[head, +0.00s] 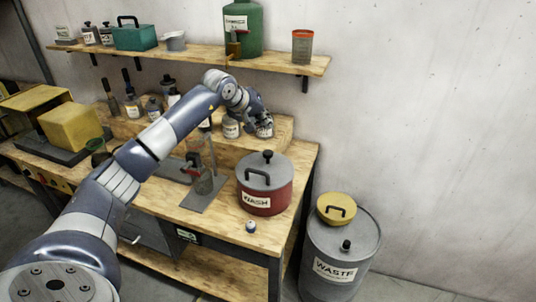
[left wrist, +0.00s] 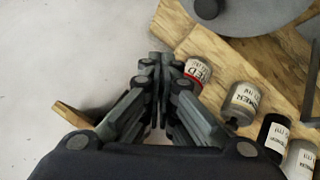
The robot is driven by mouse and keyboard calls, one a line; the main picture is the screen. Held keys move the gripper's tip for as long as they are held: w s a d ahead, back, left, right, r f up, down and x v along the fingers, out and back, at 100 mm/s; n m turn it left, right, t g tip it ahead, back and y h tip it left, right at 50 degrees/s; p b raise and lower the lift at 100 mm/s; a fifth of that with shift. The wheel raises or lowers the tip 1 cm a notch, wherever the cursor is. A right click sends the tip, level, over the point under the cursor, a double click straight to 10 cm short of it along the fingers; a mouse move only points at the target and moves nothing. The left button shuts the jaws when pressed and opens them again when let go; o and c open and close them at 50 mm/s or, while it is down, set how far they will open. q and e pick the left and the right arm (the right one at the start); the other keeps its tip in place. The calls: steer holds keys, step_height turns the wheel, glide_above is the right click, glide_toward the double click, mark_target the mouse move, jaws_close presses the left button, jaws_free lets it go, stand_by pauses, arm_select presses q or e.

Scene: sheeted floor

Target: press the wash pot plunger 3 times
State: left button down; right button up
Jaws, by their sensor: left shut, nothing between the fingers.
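The red wash pot (head: 262,200) with a white WASH label stands on the right end of the wooden bench. Its grey lid has a bar handle and a black plunger knob (head: 268,156) sticking up. My left gripper (head: 264,130) is shut and empty, behind and above the pot, apart from the knob. In the left wrist view the shut fingertips (left wrist: 160,62) point toward the bench edge. There, part of a grey round lid (left wrist: 260,12) with a black knob (left wrist: 207,8) shows at the top. My right gripper is not in view.
Small labelled jars (head: 231,128) stand on a raised wooden step beside my gripper. A clamp stand (head: 203,180) is left of the pot, and a small bottle (head: 250,226) stands in front. A grey WASTE drum (head: 338,250) is on the floor at right. A shelf (head: 280,62) runs above.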

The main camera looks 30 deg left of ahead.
mark_target(265, 151)
arm_select(q)
step_height(265, 151, down, 7)
steer(key=b, duration=0.4)
steer(key=shift+f, duration=0.15)
stand_by(1.1)
steer(key=shift+f+b, duration=0.4)
steer(key=shift+b, duration=0.15)
steer(key=shift+s+f+b, duration=0.1)
steer(key=shift+f+b, duration=0.9)
steer(key=shift+f, duration=0.35)
stand_by(0.9)
steer(key=shift+r, duration=0.1)
steer(key=shift+r+p, duration=0.85)
steer(key=shift+r, duration=0.8)
